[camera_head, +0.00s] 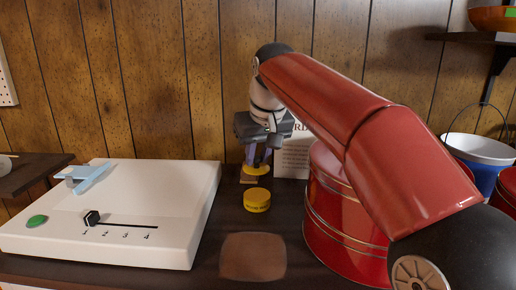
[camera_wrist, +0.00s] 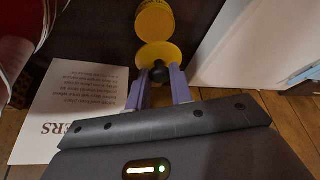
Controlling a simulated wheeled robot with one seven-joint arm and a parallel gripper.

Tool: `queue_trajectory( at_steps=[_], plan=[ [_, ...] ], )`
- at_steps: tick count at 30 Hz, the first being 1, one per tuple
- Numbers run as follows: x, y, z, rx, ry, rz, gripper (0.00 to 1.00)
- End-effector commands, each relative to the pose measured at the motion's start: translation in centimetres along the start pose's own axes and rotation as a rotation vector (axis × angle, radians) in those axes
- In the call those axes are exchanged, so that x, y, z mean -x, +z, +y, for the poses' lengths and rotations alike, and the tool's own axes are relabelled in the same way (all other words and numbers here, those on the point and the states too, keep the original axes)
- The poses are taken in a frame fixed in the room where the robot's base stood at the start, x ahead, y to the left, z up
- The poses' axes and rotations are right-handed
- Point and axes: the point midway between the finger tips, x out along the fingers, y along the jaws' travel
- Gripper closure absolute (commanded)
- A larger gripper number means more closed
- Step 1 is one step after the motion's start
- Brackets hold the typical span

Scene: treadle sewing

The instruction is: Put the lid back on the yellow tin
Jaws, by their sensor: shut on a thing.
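The yellow tin (camera_head: 257,201) stands upright on the dark table in the head view. It also shows at the top of the wrist view (camera_wrist: 154,18). My gripper (camera_head: 258,162) is shut on the yellow lid (camera_head: 257,170) by its dark knob, which shows between the purple fingers in the wrist view (camera_wrist: 160,74). The lid (camera_wrist: 158,52) is held roughly level, above and behind the tin in the head view, apart from it. The tin's top is partly hidden by the lid in the wrist view.
A white machine box (camera_head: 120,210) with a slider and green button stands at left. Big red tins (camera_head: 335,220) stand close at right, under my arm. A printed card (camera_head: 291,160) leans behind. A brown patch (camera_head: 253,257) lies in front of the tin.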

Motion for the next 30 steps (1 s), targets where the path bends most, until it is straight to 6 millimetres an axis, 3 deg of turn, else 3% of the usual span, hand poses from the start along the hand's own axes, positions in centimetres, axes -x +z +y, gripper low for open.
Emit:
queue_trajectory(
  at_steps=[19,30],
  plan=[
    [-5.1,2.1,0.0,0.000,0.000,0.001,0.99],
    [-5.7,2.4,0.0,0.000,0.000,0.000,0.99]
  ],
)
